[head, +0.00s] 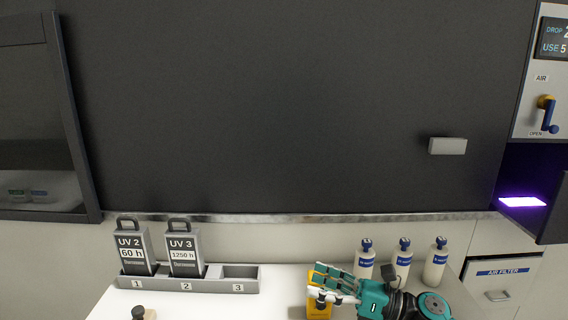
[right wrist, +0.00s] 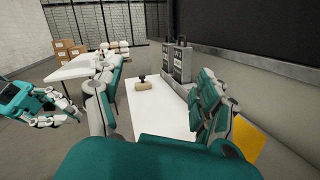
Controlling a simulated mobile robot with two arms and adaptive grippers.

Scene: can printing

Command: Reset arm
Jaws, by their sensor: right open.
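My right gripper (head: 328,284) shows at the bottom of the head view, above the white table's right part. In the right wrist view its two fingers (right wrist: 155,95) stand wide apart with nothing between them. A yellow object (head: 319,308) is close beside the fingers in the head view; it also shows behind the right finger in the right wrist view (right wrist: 248,138). I cannot tell whether they touch. My left gripper (right wrist: 62,106) shows at the left of the right wrist view, away from the table; its jaw state is unclear. It is not in the head view.
Three white bottles (head: 403,258) stand at the back right. A wooden-based stamp-like object (right wrist: 146,85) lies on the white table (right wrist: 160,116). A dark panel rises behind.

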